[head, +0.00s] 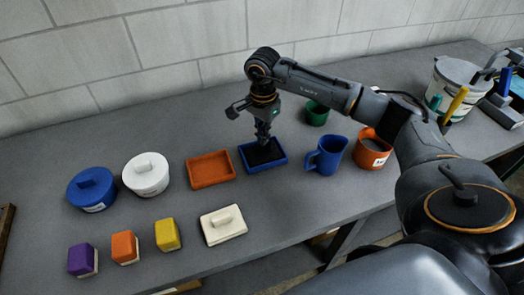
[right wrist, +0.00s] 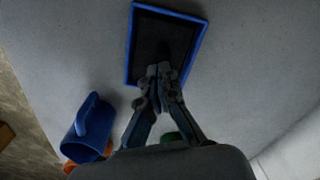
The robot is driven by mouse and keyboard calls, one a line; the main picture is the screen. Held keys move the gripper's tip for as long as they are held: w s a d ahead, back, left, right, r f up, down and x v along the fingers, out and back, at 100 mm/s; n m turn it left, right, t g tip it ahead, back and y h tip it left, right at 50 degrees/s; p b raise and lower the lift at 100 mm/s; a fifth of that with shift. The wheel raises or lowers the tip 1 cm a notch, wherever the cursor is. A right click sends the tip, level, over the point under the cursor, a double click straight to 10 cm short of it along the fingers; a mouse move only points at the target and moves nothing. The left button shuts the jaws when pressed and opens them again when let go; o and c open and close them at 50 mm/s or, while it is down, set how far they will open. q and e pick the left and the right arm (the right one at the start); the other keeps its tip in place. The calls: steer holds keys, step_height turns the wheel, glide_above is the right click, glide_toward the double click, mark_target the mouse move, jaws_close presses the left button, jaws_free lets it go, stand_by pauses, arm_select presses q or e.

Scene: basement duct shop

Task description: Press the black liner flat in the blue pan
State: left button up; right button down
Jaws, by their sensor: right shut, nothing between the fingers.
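The blue pan (head: 248,167) is a shallow rectangular tray near the middle of the bench, and it also shows in the right wrist view (right wrist: 171,9). The black liner (head: 271,155) lies inside it and appears dark and mostly flat; in the right wrist view the liner (right wrist: 160,35) fills the pan floor. My right gripper (head: 264,144) points down over the pan, shut and empty, its tips at or just above the liner. I cannot tell whether they touch it. In the right wrist view the closed fingertips (right wrist: 160,70) overlap the pan's near edge. My left gripper is not in view.
A blue pitcher (head: 327,155) stands close right of the pan, with an orange pot (head: 372,150) beyond and a green cup (head: 317,113) behind. An orange tray (head: 211,169) sits close left. A cream lidded dish (head: 222,225) is in front. White and blue pots stand farther left.

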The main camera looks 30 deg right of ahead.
steer(key=shift+s+f, duration=0.15)
steer(key=shift+r+p, duration=0.6)
steer(key=shift+r, duration=0.25)
step_height(320, 180, up, 6)
steer(key=p, duration=0.3)
steer(key=shift+r, duration=0.25)
steer(key=shift+f, duration=0.1)
